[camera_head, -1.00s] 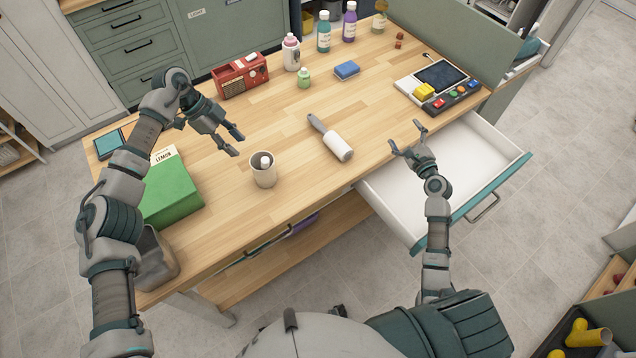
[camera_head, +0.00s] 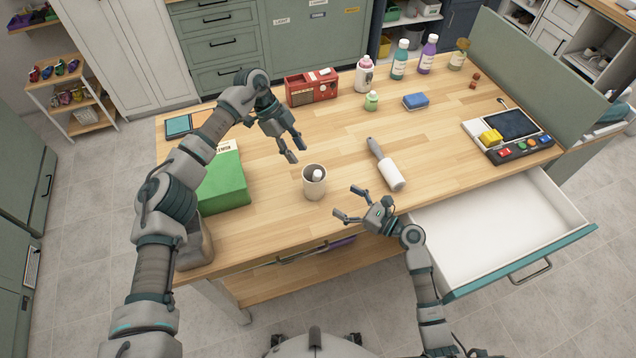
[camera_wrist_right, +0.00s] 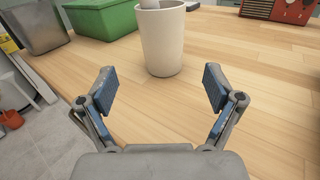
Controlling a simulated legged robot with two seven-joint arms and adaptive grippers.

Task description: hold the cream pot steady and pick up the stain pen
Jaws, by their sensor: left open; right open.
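The cream pot (camera_head: 314,188) stands upright on the wooden table in front of me. A white-topped object, seemingly the stain pen (camera_head: 317,175), stands inside it, its lower part hidden by the pot wall. My left gripper (camera_head: 291,153) is open and empty above the table, behind and slightly left of the pot. My right gripper (camera_head: 343,205) is open and empty near the table's front edge, to the right of the pot and apart from it. In the right wrist view the pot (camera_wrist_right: 162,40) stands ahead, beyond the open fingers (camera_wrist_right: 160,92).
A lint roller (camera_head: 387,168) lies right of the pot. A green box (camera_head: 222,186) is to its left. An open drawer (camera_head: 490,230) juts out at the front right.

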